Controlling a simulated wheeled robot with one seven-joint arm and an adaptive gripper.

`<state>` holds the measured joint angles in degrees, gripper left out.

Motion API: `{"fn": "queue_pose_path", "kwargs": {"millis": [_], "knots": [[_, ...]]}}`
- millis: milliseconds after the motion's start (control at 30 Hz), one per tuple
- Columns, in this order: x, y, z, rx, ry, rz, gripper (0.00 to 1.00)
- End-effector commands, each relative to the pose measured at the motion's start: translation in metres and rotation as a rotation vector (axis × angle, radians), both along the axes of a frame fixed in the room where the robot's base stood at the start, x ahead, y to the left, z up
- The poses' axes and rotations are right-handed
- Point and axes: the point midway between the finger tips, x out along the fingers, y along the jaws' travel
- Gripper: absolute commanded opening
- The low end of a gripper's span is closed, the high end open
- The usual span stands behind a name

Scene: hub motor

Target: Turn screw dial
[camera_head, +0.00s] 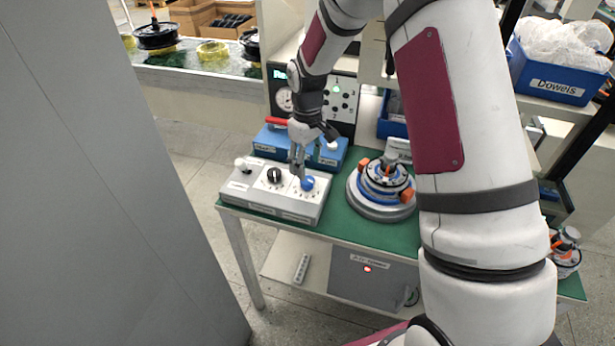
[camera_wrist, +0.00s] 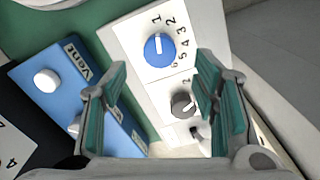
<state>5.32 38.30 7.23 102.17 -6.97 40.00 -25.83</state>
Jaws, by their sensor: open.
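The likely screw dial is a blue round knob (camera_head: 308,183) on the right part of a white control box (camera_head: 262,205). In the wrist view the blue knob (camera_wrist: 160,50) has a white pointer mark and printed numbers 1 to 6 around it. A dark knob (camera_head: 274,175) sits to its left on the same box; it shows in the wrist view (camera_wrist: 183,104) near the right finger. My gripper (camera_head: 298,168) is open and empty, pointing down above the box. In the wrist view my fingertips (camera_wrist: 164,78) are apart, and the blue knob lies beyond them, untouched.
A white ball-topped lever (camera_head: 242,164) stands at the box's left end. A blue box (camera_head: 330,150) with white buttons sits behind. A motor assembly (camera_head: 382,187) stands to the right on the green table top (camera_head: 345,230). A gauge panel (camera_head: 340,100) rises at the back.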

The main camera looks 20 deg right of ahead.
Motion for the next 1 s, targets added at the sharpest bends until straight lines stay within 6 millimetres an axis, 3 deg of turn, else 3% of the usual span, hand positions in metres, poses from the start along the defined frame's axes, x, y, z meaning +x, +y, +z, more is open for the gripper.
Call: {"fn": "queue_pose_path", "kwargs": {"millis": [100,333,767,900,1000], "knots": [[-0.002,0.001,-0.023,0.0,0.004,0.001,0.54],[-0.001,0.0,-0.052,0.0,0.001,-0.001,0.54],[0.0,0.0,-0.061,0.001,-0.001,-0.001,0.54],[0.0,0.0,-0.061,0.001,-0.001,-0.001,0.23],[0.0,0.0,-0.061,0.001,-0.001,-0.001,0.06]]}}
